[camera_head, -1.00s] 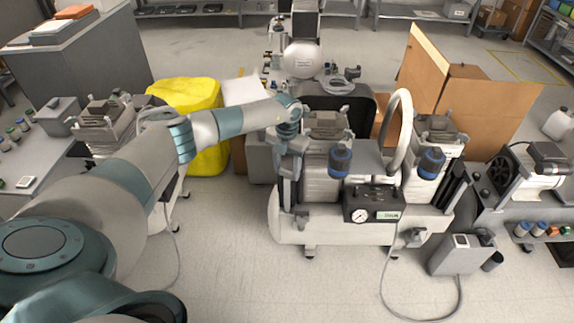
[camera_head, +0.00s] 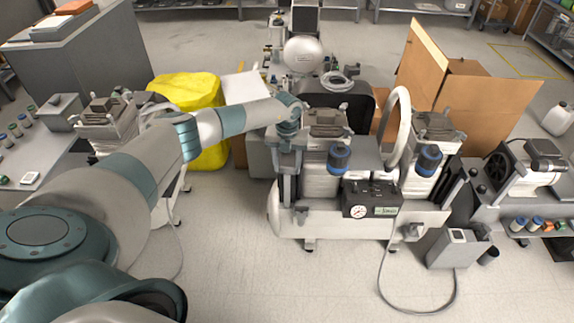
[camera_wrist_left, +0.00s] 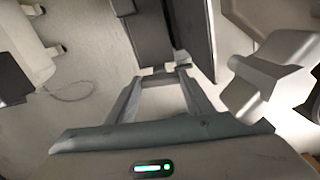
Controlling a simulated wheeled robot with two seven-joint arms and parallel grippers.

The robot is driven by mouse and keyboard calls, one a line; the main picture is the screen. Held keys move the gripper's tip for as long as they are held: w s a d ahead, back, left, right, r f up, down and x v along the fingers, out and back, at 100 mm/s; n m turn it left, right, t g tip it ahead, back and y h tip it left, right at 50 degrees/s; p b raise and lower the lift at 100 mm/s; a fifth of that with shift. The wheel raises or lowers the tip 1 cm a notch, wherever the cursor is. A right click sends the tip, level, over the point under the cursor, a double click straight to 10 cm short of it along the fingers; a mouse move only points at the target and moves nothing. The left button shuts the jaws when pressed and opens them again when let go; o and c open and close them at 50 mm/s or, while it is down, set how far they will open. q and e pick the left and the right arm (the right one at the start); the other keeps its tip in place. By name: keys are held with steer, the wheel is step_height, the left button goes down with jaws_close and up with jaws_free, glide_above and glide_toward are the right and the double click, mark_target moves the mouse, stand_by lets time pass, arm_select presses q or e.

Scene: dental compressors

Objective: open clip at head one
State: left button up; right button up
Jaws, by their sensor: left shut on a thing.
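Head one (camera_head: 322,155) is the left finned cylinder head on the white tank, with a grey clip lever on top (camera_head: 326,131) and a blue-and-dark filter in front. My left arm reaches across to its left side. My left gripper (camera_head: 286,172) points down there, close against the head. In the left wrist view my left gripper (camera_wrist_left: 168,72) has its two fingers converging on a small dark part beside dark upright panels. I take that part to be the clip, but the fingers hide most of it. My right gripper is not in view.
A second similar head (camera_head: 431,150) stands to the right on the same tank (camera_head: 350,226). A white hose loop (camera_head: 398,125) rises between the heads. A gauge box (camera_head: 371,199) sits in front. A yellow-covered bin (camera_head: 190,95) stands behind my arm. Open floor lies in front.

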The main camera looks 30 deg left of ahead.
arm_select(q)
steer(key=o, duration=1.1)
steer(key=shift+c, duration=0.2)
steer(key=shift+r, duration=0.15)
step_height(320, 180, up, 8)
steer(key=r, duration=0.1)
step_height(320, 180, up, 7)
glide_above(288, 168)
steer(key=shift+a+r, duration=0.2)
steer(key=shift+r, duration=0.4)
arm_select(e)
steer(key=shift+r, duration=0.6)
arm_select(q)
steer(key=shift+d+f, duration=0.1)
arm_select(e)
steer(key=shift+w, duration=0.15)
